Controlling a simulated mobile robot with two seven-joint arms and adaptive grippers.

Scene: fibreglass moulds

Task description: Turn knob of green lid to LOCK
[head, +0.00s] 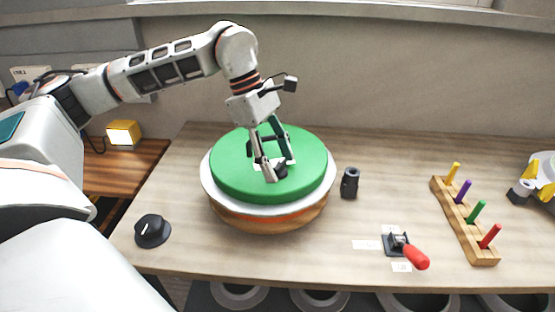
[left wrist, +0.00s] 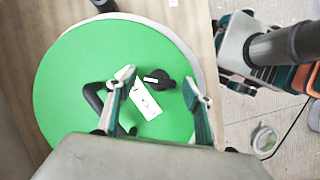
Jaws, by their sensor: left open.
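The round green lid (head: 229,178) sits on a white-rimmed round mould (head: 205,185) on the table. It fills much of the left wrist view (left wrist: 75,75). Its black knob (left wrist: 160,79) has a white mark that lies roughly left-right in that view. A white label (left wrist: 145,102) lies beside the knob; its writing is too small to read. My left gripper (head: 279,169) is low over the lid. In the left wrist view its open fingers (left wrist: 161,88) stand on either side of the knob, apparently without gripping it.
A black dial (head: 152,231) stands front left. A black cylinder (head: 349,183) is close right of the mould. A red-handled lever (head: 415,256) and a wooden rack of coloured pegs (head: 466,220) are farther right. A black handle (left wrist: 95,97) is on the lid near my fingers.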

